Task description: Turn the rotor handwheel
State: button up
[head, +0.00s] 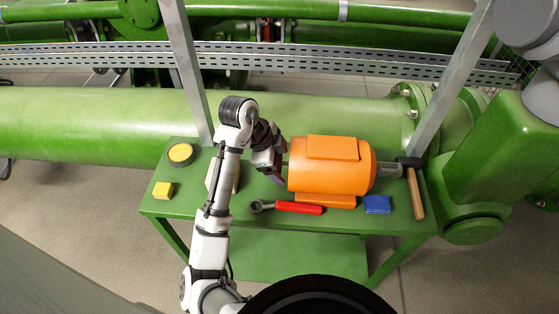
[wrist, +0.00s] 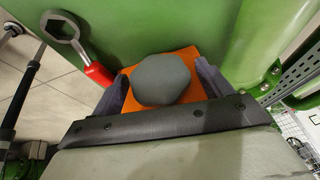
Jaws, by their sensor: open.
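The orange motor (head: 335,178) lies on its side on the green table (head: 262,225), with a grey shaft (head: 388,170) at its right end. My gripper (head: 277,168) is at the motor's left end. In the wrist view, a dark grey, blunt-cornered handwheel (wrist: 160,80) sits in front of the motor's orange end (wrist: 188,58). The open fingers of my gripper (wrist: 160,86) stand on either side of the handwheel. A gap seems to show at each side; contact cannot be told. In the head view my gripper hides the handwheel.
A red-handled wrench (head: 300,208) lies in front of the motor, beside a blue block (head: 377,204). A hammer (head: 416,195) lies at the right edge. A yellow block (head: 163,190) and a round yellow-topped item (head: 180,153) are at the left. A green pipe (head: 90,125) runs behind.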

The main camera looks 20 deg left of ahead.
jog(key=shift+f, duration=0.1)
jog(key=c, duration=1)
jog(key=shift+r+g+p, duration=0.2)
jog(key=shift+g+p, duration=0.7)
jog(key=g, duration=0.2)
jog(key=n+g+h, duration=0.1)
jog(key=g, duration=0.1)
jog(key=shift+w+a+f+h, duration=0.15)
jog(key=shift+h, duration=0.15)
jog(key=g+h, duration=0.1)
jog(key=g, duration=0.1)
jog(key=n+g+h, duration=0.1)
jog(key=g, duration=0.1)
jog(key=shift+w+n, duration=0.1)
jog(key=shift+n, duration=0.2)
jog(key=shift+f+g+h, duration=0.1)
jog(key=shift+g+h, duration=0.3)
jog(key=shift+g, duration=0.7)
jog(key=shift+n+g, duration=0.3)
